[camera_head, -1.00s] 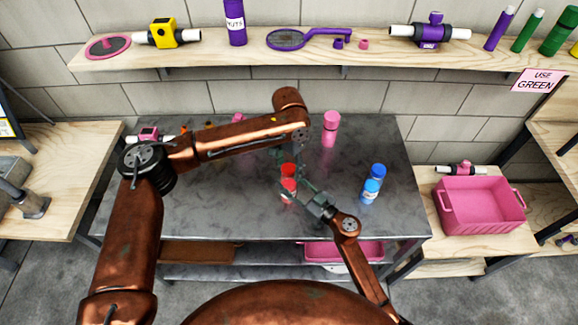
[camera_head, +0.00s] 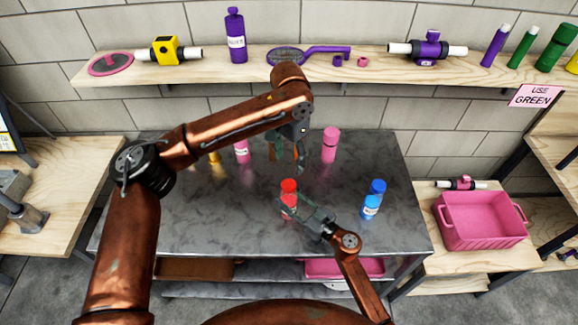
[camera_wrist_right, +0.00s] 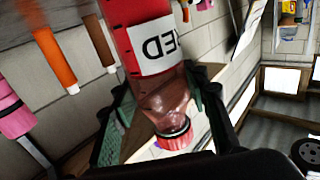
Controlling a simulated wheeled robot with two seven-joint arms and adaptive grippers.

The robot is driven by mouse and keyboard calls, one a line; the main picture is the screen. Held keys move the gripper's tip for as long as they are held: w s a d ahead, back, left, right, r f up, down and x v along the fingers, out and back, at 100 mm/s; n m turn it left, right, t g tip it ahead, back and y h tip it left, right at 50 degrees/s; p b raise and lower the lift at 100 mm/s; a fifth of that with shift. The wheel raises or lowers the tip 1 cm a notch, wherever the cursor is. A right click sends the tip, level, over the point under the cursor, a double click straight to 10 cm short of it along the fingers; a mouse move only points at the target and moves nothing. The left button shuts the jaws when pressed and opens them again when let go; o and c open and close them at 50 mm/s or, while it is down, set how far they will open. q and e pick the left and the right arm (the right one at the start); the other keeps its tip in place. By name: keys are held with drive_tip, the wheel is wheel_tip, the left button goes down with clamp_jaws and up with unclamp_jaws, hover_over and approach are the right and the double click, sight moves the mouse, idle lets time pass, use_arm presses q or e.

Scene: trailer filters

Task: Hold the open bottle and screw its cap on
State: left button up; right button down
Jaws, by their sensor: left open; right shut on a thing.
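The red bottle (camera_head: 287,203) stands upright at the front middle of the grey table, with its red cap (camera_head: 289,185) sitting on top. My right gripper (camera_head: 293,205) is shut on the bottle from the front right. In the right wrist view the bottle appears upside down, with a red body (camera_wrist_right: 122,22), a white label and a clear upper part between the fingers (camera_wrist_right: 165,110). The cap (camera_wrist_right: 177,139) sits at its mouth, above a dark ring. My left gripper (camera_head: 286,150) is open and empty above and behind the bottle, apart from the cap.
A blue bottle (camera_head: 374,200) stands to the right, a pink bottle (camera_head: 330,145) behind, and another pink bottle (camera_head: 242,153) at the back left, near a yellow one (camera_head: 214,158). A pink crate (camera_head: 483,222) sits on the right side bench. The table's front left is clear.

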drive_tip(key=c, duration=1)
unclamp_jaws()
drive_tip(key=shift+c, duration=0.2)
drive_tip(key=shift+d, duration=0.1)
drive_tip(key=v, duration=1.2)
